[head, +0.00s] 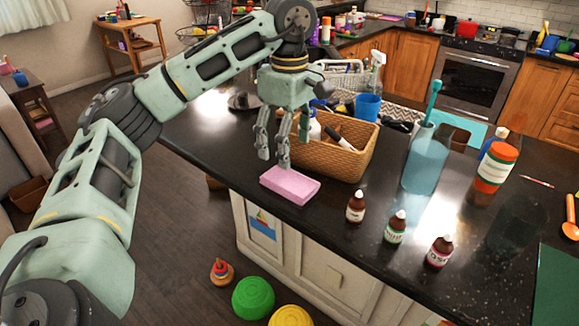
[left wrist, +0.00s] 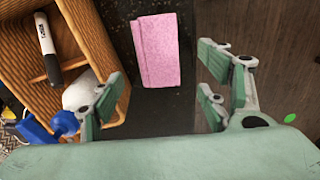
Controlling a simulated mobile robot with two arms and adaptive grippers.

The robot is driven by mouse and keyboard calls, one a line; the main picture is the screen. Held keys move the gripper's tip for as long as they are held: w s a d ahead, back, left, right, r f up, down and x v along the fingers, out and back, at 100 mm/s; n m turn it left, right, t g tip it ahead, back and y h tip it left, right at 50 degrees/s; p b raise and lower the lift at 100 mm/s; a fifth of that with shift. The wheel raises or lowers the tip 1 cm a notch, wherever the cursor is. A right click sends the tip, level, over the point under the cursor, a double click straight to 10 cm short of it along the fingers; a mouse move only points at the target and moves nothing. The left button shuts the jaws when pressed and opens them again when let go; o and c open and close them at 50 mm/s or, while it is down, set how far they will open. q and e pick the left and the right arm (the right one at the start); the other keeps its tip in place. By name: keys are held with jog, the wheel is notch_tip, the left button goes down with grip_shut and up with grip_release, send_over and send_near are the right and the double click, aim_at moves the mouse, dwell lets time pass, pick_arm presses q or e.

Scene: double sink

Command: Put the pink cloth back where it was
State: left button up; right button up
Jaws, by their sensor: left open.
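The pink cloth (head: 290,185) is folded into a flat rectangle and lies on the dark countertop, close to its front edge and in front of the wicker basket. In the left wrist view the pink cloth (left wrist: 157,50) shows ahead of the fingers, with the basket to its left. My left gripper (head: 273,162) points down just above and behind the cloth, and it is open and empty. In the left wrist view its fingers (left wrist: 160,95) are spread wide with a gap between them. My right gripper is in neither view.
The wicker basket (head: 345,158) holds a marker and bottles beside the left gripper. Several small brown bottles (head: 356,206) stand along the counter edge to the right. A blue pitcher (head: 423,160) and an orange-capped container (head: 496,168) stand farther right. Toys lie on the floor below.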

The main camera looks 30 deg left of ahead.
pick_arm(q)
notch_tip(320, 180, up, 4)
jog(key=shift+f+p, duration=0.25)
jog(key=shift+p, duration=0.1)
